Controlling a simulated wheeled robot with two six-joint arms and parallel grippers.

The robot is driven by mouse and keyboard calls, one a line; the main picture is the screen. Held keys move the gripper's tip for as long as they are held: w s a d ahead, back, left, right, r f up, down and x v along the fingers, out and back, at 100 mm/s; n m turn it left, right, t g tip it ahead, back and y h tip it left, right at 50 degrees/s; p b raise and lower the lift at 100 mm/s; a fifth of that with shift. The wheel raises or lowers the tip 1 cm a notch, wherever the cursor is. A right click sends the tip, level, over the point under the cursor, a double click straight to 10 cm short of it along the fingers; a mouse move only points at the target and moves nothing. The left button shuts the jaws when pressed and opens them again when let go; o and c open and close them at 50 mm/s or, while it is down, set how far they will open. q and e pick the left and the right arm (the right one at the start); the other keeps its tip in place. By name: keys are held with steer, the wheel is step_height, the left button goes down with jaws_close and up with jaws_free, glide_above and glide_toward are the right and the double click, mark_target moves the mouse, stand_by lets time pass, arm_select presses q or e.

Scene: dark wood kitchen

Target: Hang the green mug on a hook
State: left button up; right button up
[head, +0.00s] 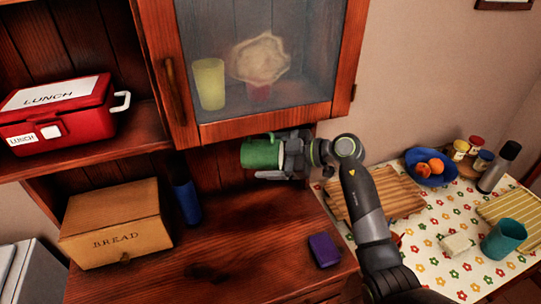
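The green mug (259,153) is in my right gripper (272,156), just under the lower edge of the glass-door cabinet (262,122). The gripper's fingers lie above and below the mug and appear closed on it. The mug is held well above the wooden counter (235,240). Its handle is hard to make out. No hook shows clearly; the underside of the cabinet is hidden from this angle. My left gripper is out of view.
A bread box (115,222), a dark blue bottle (186,198) and a purple block (324,250) stand on the counter. A red lunch box (55,112) sits on the left shelf. At right, a flowered table (430,262) holds a fruit bowl, jars and a teal cup (503,240).

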steer(key=shift+o, duration=0.8)
steer(key=shift+f, duration=0.1)
